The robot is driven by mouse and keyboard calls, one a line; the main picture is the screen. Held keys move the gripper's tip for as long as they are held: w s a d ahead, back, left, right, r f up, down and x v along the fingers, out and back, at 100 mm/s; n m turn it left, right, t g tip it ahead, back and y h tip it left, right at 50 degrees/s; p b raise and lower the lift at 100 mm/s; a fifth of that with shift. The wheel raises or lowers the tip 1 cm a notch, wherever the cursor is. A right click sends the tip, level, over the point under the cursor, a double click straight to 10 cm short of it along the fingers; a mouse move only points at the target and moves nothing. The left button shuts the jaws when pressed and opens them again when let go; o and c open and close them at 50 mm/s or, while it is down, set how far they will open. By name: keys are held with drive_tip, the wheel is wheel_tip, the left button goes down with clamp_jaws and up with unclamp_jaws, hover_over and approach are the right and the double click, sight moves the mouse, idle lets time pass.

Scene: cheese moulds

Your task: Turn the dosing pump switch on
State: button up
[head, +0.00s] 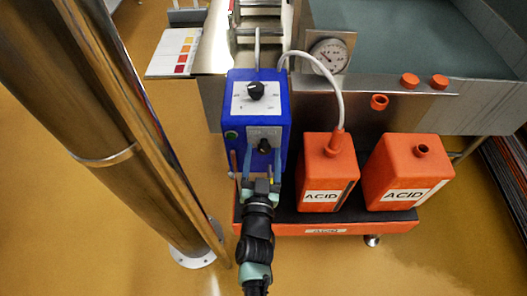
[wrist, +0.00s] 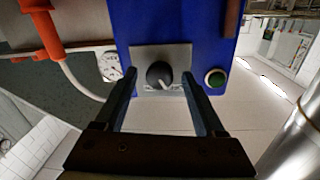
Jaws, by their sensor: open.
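The dosing pump is a blue box (head: 272,180) with a black dial (head: 256,90) on its top plate. On its front is a grey plate with a black rotary switch (head: 264,146); in the wrist view the switch (wrist: 158,74) shows a pale pointer line slanting down and right. A green round button or lamp (wrist: 215,78) sits beside the plate; it also shows in the head view (head: 231,134). My gripper (head: 261,180) is open in front of the switch. In the wrist view its fingers stand on either side of the switch, with gaps; contact is not visible.
Two orange ACID canisters (head: 322,170) stand right of the pump on an orange-edged tray (head: 400,227). A white hose (head: 335,85) runs to the nearer one. A steel column (head: 95,110) stands at left. A gauge (head: 329,56) is behind.

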drive_tip(key=shift+w, duration=0.4)
clamp_jaws()
idle(0.4)
drive_tip(key=m, duration=0.6)
drive_tip(key=shift+d, duration=0.1)
drive_tip(key=m, duration=0.2)
drive_tip(key=m+b, duration=0.1)
drive_tip(key=m, duration=0.2)
drive_tip(key=shift+g+y, duration=0.3)
drive_tip(key=shift+g, duration=0.1)
drive_tip(key=shift+m, duration=0.4)
